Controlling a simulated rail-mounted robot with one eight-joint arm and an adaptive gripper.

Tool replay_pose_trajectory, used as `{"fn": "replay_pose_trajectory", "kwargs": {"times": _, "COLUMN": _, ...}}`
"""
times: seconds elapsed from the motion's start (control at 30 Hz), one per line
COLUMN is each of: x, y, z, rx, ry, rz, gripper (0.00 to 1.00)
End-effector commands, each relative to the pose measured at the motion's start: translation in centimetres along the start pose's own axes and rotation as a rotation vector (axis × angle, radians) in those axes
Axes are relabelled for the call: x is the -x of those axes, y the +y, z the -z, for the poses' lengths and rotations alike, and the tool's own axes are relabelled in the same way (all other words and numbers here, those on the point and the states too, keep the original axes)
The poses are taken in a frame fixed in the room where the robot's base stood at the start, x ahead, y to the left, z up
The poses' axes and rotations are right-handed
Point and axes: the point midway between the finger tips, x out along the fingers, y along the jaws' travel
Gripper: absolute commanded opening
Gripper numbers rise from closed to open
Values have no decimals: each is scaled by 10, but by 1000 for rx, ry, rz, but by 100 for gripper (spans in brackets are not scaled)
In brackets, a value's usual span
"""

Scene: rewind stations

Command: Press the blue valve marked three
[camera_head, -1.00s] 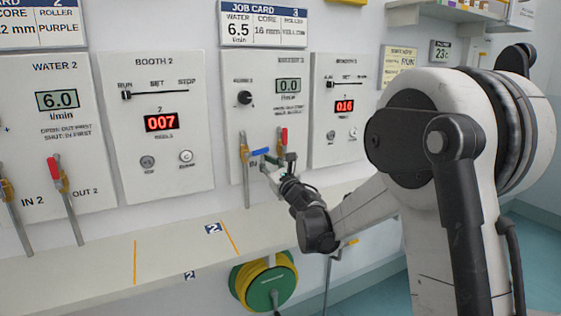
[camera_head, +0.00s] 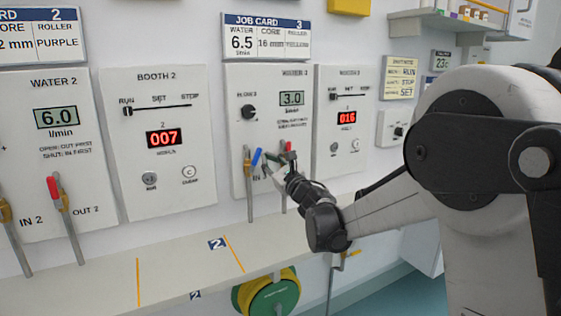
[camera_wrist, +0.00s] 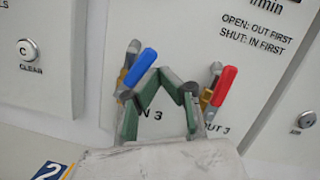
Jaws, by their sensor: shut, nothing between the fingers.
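The blue valve handle (camera_wrist: 140,68) tilts up to the right above the IN 3 label in the wrist view. It also shows in the head view (camera_head: 256,157) on the Water 3 panel (camera_head: 237,92). The red valve handle (camera_wrist: 224,87), above OUT 3, is upright and slightly tilted. My gripper (camera_wrist: 162,76) is shut and empty, its green-padded fingers meeting at the tips between the two handles. Its left finger is close beside the blue handle's lower end; I cannot tell whether they touch. In the head view my gripper (camera_head: 276,165) covers part of the valves.
The Water 3 display (camera_head: 291,98) reads 3.0, and the job card (camera_head: 266,37) above says water 6.5. The Water 2 valves (camera_head: 54,188) stand at the left. A pale ledge (camera_head: 185,262) runs below the panels, with a green and yellow reel (camera_head: 270,298) under it.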

Motion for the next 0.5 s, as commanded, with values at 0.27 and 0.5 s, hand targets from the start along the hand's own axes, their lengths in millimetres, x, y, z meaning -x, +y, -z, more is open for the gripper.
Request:
{"fn": "replay_pose_trajectory", "kwargs": {"times": 0.27, "x": -5, "y": 8, "z": -15, "rx": -3, "ry": -4, "rz": -7, "gripper": 0}}
{"fn": "replay_pose_trajectory", "kwargs": {"times": 0.5, "x": -6, "y": 10, "z": -20, "rx": -3, "ry": -4, "rz": -6, "gripper": 0}}
